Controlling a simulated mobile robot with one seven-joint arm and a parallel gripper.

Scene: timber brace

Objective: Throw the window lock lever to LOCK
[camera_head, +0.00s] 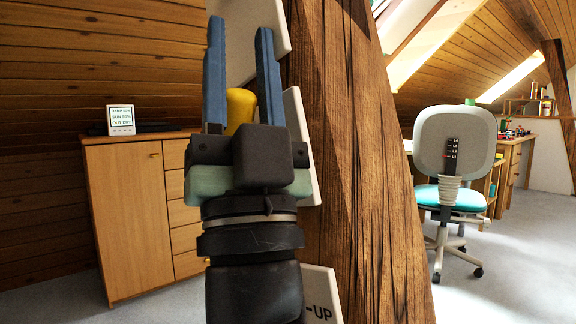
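My gripper (240,30) points upward in front of the timber brace, its two blue fingers standing wide apart. A yellow rounded knob (241,103), probably the lever's handle, shows between the lower parts of the fingers. I cannot tell whether it lies between them or behind them, or whether they touch it. The gripper body hides its lower part. A pale panel (300,125) on the brace is mostly hidden behind the gripper. No LOCK marking is readable.
The thick timber brace (350,150) rises close on the right of my gripper. A white plate (318,308) reading "-UP" sits low on it, and another pale panel (262,18) is at the top. A wooden cabinet (125,210) stands behind left, an office chair (452,145) right.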

